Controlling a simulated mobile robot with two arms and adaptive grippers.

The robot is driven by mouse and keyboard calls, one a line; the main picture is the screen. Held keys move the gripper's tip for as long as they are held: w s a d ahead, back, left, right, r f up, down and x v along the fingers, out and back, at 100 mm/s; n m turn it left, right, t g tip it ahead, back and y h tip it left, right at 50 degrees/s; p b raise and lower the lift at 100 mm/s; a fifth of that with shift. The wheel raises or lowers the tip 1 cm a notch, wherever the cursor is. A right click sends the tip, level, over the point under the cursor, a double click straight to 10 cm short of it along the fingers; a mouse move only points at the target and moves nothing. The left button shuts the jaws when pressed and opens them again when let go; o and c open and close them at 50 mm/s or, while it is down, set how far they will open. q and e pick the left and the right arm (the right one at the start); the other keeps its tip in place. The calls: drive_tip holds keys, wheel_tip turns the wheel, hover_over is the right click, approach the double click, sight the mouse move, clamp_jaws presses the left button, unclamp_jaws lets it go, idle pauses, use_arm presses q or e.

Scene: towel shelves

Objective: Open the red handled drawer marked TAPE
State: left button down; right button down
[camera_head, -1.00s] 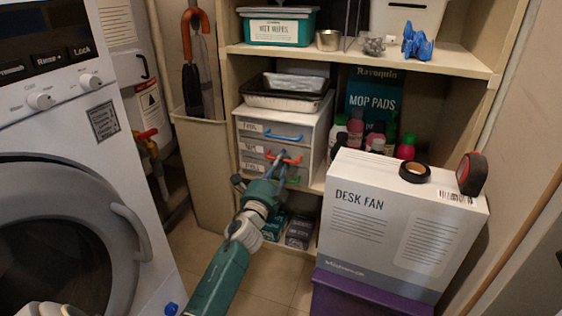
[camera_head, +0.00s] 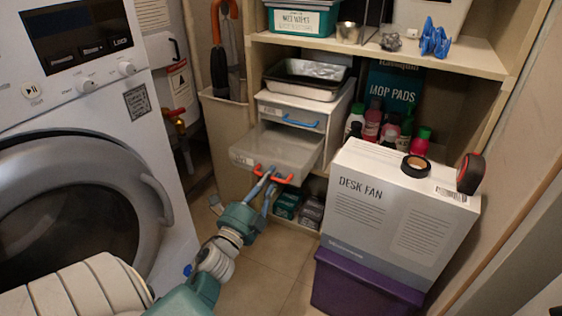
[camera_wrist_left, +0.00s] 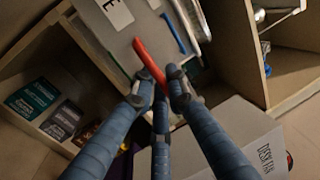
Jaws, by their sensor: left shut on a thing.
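The drawer with the red handle (camera_head: 272,175) is pulled well out of the small white drawer unit (camera_head: 338,108). Its translucent front (camera_head: 248,158) carries a label too small to read in the head view; the left wrist view shows a letter E on the label (camera_wrist_left: 116,12). My left gripper (camera_head: 268,184) is shut on the red handle, which also shows in the left wrist view (camera_wrist_left: 149,60) between the blue-grey fingers (camera_wrist_left: 160,88). The blue-handled drawer (camera_head: 292,115) above is closed. The green-handled drawer is hidden behind the open one. My right gripper is not in view.
A white washing machine (camera_head: 90,130) stands at left. A desk fan box (camera_head: 385,215) on a purple bin (camera_head: 350,287) stands at right, with a black tape roll (camera_head: 416,166) on top. Clear floor (camera_head: 262,270) lies between them.

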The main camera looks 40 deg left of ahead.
use_arm(q)
drive_tip(key=shift+r+v, duration=0.1)
drive_tip(key=shift+v, duration=0.5)
drive_tip(key=shift+r+v, duration=0.15)
drive_tip(key=shift+v, duration=0.45)
drive_tip(key=c, duration=1.8)
unclamp_jaws()
drive_tip(key=shift+s, duration=0.1)
drive_tip(key=v, duration=0.7)
drive_tip(key=shift+s, duration=0.15)
drive_tip(key=shift+f, duration=0.1)
